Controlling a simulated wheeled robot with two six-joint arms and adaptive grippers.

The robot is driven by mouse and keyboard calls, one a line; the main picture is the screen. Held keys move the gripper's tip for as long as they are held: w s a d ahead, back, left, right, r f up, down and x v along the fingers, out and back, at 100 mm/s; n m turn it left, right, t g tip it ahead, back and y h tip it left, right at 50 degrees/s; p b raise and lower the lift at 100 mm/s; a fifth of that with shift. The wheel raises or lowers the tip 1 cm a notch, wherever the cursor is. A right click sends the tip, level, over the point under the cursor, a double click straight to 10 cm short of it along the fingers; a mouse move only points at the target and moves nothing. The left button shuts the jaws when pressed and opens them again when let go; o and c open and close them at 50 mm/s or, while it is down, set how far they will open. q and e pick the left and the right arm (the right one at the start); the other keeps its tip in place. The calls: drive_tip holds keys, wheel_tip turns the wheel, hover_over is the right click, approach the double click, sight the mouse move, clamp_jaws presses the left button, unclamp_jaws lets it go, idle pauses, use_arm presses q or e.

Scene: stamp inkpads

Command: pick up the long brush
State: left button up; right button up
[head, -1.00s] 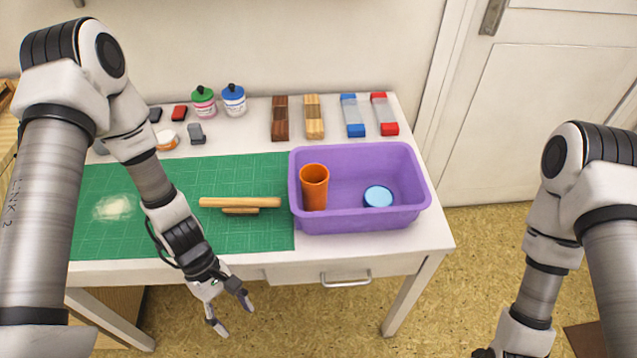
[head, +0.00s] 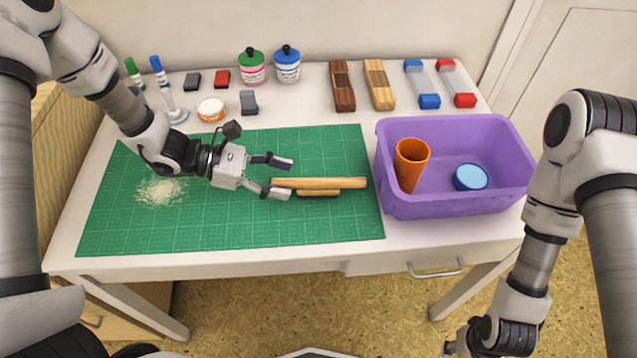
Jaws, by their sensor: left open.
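The long brush (head: 330,183) lies on the green mat (head: 230,232), left of the purple bin. Only its long, light wooden back or handle shows clearly, with a shorter brown part (head: 318,193) along its front side. Its bristles cannot be made out. My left gripper (head: 286,178) is open over the mat at the brush's left end, its fingers pointing right. One finger is behind the line of the brush and the other is close to its left end; I cannot tell if they touch. My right gripper (head: 462,346) is low at the bottom edge, mostly cut off.
The purple bin (head: 455,208) holds an orange cup (head: 411,165) and a blue round lid (head: 470,177). Ink bottles, stamps, markers and wooden blocks line the back of the table. Pale shavings (head: 161,191) lie on the mat's left. The mat's front is clear.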

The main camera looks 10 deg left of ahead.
sight(301, 184)
use_arm(q)
drive_tip(key=x, duration=0.4)
drive_tip(key=shift+s+d+f, duration=0.1)
drive_tip(key=shift+d+f, duration=0.1)
drive_tip(key=shift+d, duration=0.15)
drive_tip(key=shift+a, duration=0.1)
clamp_jaws()
drive_tip(key=shift+r, duration=0.15)
